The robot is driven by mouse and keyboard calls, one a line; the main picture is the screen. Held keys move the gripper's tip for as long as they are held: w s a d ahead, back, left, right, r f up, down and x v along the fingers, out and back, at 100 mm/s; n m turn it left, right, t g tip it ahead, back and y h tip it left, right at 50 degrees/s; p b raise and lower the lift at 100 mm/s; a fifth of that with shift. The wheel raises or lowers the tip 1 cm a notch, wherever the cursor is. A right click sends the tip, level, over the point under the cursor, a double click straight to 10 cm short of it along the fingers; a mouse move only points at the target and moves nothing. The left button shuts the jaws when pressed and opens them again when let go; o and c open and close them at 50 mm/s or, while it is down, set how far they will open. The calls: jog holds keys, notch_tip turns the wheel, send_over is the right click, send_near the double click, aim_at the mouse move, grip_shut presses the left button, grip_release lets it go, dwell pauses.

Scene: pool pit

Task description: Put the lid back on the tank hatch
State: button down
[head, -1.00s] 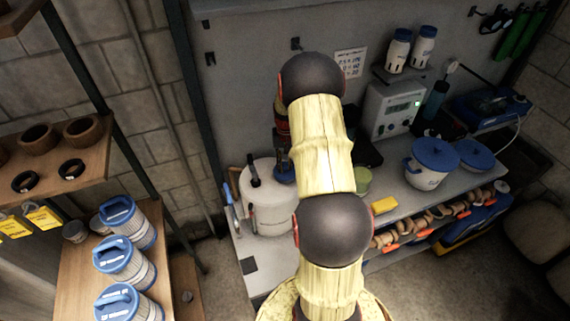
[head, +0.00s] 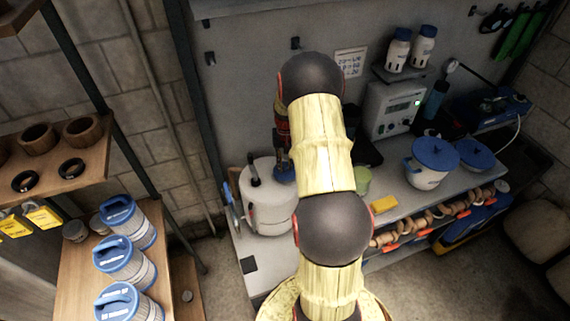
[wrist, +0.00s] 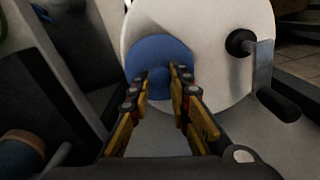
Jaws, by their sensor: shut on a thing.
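The white tank (head: 268,212) stands on the left end of the bench, partly behind my arm. Its round top (wrist: 200,20) fills the upper part of the wrist view. The blue round lid (wrist: 148,54) lies over the near left part of that top, and a bit of it shows in the head view (head: 285,173). My gripper (wrist: 169,80) is shut on the lid's small blue knob, one finger on each side. The hatch opening is hidden under the lid. I cannot tell whether the lid is seated or just above.
A black-handled crank (wrist: 262,75) stands on the tank top, right of the lid. A green-topped jar (head: 362,181) and a yellow block (head: 384,205) are right of the tank. A white pot with a blue lid (head: 430,165) stands farther right. Blue-capped filters (head: 122,262) stand on the left shelf.

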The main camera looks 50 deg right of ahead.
jog(key=c, duration=1.7)
grip_release()
jog(key=o, duration=0.5)
jog(key=shift+c, duration=0.2)
jog(key=shift+o, duration=0.8)
jog(key=shift+r, duration=0.2)
jog(key=shift+r+p, duration=2)
jog(key=shift+r, duration=1.35)
jog(key=c, duration=0.4)
